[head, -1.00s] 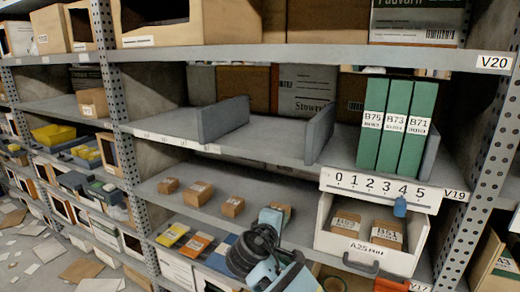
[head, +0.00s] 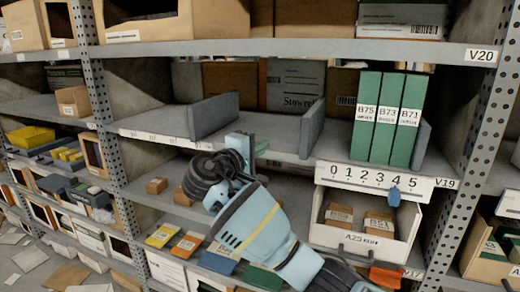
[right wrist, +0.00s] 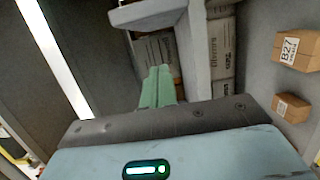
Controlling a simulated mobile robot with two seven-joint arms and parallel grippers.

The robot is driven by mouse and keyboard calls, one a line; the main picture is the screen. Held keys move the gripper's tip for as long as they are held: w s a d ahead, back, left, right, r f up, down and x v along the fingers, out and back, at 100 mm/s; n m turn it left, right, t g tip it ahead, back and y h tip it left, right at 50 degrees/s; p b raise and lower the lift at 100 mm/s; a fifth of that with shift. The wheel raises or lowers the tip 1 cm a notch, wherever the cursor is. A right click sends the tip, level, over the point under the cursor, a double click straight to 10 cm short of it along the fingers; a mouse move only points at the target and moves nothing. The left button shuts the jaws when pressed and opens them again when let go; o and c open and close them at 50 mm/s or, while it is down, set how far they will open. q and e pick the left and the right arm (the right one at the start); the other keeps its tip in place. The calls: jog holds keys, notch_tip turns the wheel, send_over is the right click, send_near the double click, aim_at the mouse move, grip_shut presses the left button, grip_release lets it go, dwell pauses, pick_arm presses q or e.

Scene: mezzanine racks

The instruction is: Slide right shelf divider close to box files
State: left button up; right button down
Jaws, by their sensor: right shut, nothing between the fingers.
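Three green box files (head: 388,118), B75, B73 and B71, stand upright on the V19 shelf. A grey divider (head: 422,146) stands just right of B71, partly hidden by it. Another grey divider (head: 312,124) stands to the left of the files, with a gap between. My right gripper (head: 262,146) is at the shelf's front edge, left of that divider and apart from it. Its green fingers (right wrist: 158,88) are shut and empty. In the right wrist view the shelf board (right wrist: 196,50) runs upright, and a grey divider (right wrist: 148,13) shows above the fingertips. My left gripper is not in view.
A third grey divider (head: 213,116) stands farther left on the shelf; the board between is bare. Cartons (head: 294,85) stand at the back. A white bin (head: 362,240) and small boxes (head: 157,186) sit below. The V20 shelf (head: 290,47) is overhead.

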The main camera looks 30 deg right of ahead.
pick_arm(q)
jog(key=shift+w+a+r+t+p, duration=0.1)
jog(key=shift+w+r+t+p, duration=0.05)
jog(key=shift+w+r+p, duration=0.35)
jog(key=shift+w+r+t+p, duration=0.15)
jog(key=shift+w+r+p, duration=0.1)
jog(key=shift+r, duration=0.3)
pick_arm(e)
jog(key=d, duration=0.8)
jog(key=shift+s, duration=0.15)
jog(key=shift+d, duration=0.1)
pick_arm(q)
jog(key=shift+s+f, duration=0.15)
pick_arm(e)
jog(key=shift+d+f, duration=0.1)
